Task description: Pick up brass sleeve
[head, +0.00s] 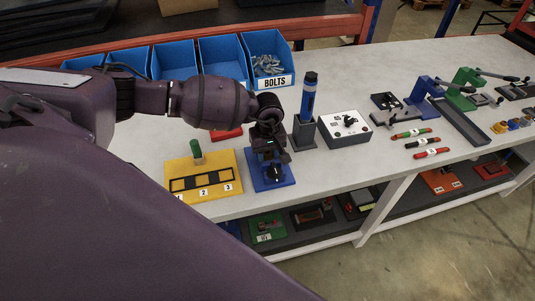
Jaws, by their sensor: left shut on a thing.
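I cannot make out a brass sleeve for sure. Small brass-coloured pieces (500,127) stand among other small parts at the far right edge of the bench, too small to tell apart. My left gripper (272,160) points down over a blue plate (285,181), far to the left of those pieces. It is shut on a dark part (273,173) at the plate, mostly hidden by the gripper. My right gripper is not in view.
A yellow board (231,187) with numbered slots and a green peg lies left of the plate. A dark stand with a blue cylinder (308,98) and a white switch box (343,119) stand right. Blue bins (223,57) line the back. Blue and green clamps stand farther right.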

